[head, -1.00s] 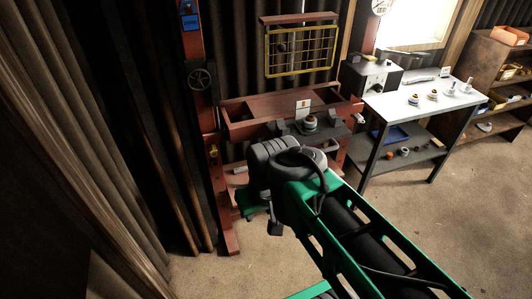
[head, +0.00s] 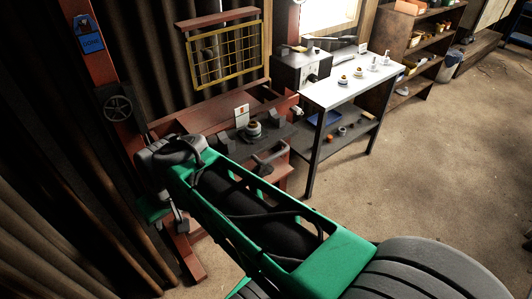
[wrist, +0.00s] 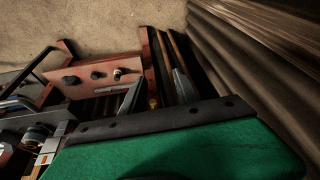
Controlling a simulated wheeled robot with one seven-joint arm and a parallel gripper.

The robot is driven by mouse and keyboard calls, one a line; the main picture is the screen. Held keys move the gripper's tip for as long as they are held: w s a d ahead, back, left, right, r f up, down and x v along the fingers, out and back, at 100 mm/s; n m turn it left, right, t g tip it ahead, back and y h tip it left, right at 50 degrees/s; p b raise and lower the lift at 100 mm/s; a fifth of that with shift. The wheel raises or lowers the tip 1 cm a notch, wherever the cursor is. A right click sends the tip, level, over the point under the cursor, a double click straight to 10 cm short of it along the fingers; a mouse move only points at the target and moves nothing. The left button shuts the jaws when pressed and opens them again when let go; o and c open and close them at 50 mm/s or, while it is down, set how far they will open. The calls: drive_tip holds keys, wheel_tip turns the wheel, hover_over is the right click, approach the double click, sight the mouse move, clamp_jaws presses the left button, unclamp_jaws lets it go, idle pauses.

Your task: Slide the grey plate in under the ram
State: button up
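The dark grey plate (head: 278,133) lies across the red press bed in the head view. A light-topped ringed part (head: 254,131) and a small white card (head: 242,117) are on or beside it.
The red press frame (head: 88,55) has a handwheel (head: 118,108) on its left post. A white-topped bench (head: 350,80) with several small parts stands right of it. Dark curtains (head: 40,180) hang close on the left. Floor (head: 400,170) is clear at right.

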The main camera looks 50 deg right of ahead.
drive_tip(key=w+d+f+m+t+y+b, duration=0.1)
drive_tip(key=w+d+f+m+t+b, duration=0.15)
drive_tip(key=d+f+m, duration=0.45)
drive_tip(key=w+d+f+m+t+y+b, duration=0.1)
drive_tip(key=w+d+f+m+t+b, duration=0.2)
drive_tip(key=d, duration=0.9)
drive_tip(key=m+t+h+b, duration=0.6)
drive_tip(key=m, duration=0.3)
approach(275, 154)
drive_tip(key=x, duration=0.7)
drive_tip(key=f+x, duration=0.1)
drive_tip(key=x, duration=0.2)
drive_tip(key=shift+w, duration=0.1)
drive_tip(key=shift+c, duration=0.5)
clamp_jaws()
